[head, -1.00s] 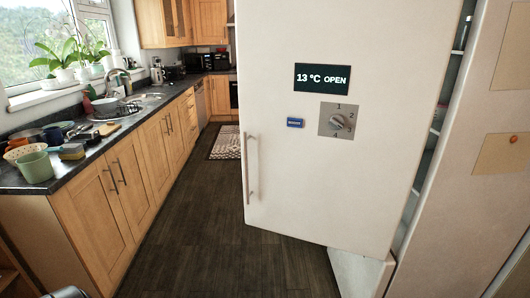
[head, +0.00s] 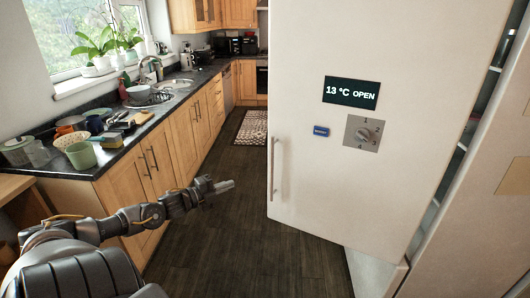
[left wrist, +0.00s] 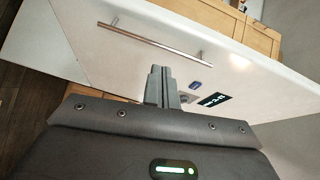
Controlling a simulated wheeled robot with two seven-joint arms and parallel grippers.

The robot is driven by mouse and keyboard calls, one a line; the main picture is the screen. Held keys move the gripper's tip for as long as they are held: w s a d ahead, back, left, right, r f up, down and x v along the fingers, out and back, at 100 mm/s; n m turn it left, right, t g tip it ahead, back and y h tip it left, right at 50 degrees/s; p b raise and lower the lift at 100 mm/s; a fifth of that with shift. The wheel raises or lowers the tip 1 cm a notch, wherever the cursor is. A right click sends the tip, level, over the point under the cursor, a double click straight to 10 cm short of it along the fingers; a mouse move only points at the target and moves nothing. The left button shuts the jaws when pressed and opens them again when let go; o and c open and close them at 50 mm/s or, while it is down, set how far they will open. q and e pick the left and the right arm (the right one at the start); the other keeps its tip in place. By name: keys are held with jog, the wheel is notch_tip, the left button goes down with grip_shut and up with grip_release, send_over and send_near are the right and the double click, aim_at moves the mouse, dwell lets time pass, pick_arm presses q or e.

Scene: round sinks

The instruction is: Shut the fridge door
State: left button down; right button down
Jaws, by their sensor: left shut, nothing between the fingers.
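The white fridge door (head: 345,175) stands open in the head view, with a gap along its right side showing shelves (head: 470,130). Its dark display (head: 351,92) reads 13 °C OPEN. A vertical bar handle (head: 273,168) is at its left edge. My left gripper (head: 224,186) is shut and empty, left of the handle and apart from it in the picture. In the left wrist view the shut fingers (left wrist: 161,82) point toward the door (left wrist: 130,62), with the handle (left wrist: 155,40) beyond them. My right gripper is not in view.
A dark counter (head: 110,155) with a sink, bowls and plants behind it runs along the left over wooden cabinets (head: 150,165). The dark floor (head: 225,245) between cabinets and door is clear. A patterned rug (head: 251,127) lies farther back.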

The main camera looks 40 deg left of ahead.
pick_arm(q)
jog(key=w+d+r+m+h, duration=0.1)
jog(key=d+r+m+h, duration=0.25)
jog(key=r, duration=0.35)
jog(key=w+a+p+x, duration=0.1)
jog(key=a+p+x, duration=0.2)
jog(key=x, duration=1)
jog(key=shift+p, duration=0.35)
jog(key=shift+w+f+n+y, duration=0.15)
jog(key=shift+n+y, duration=0.1)
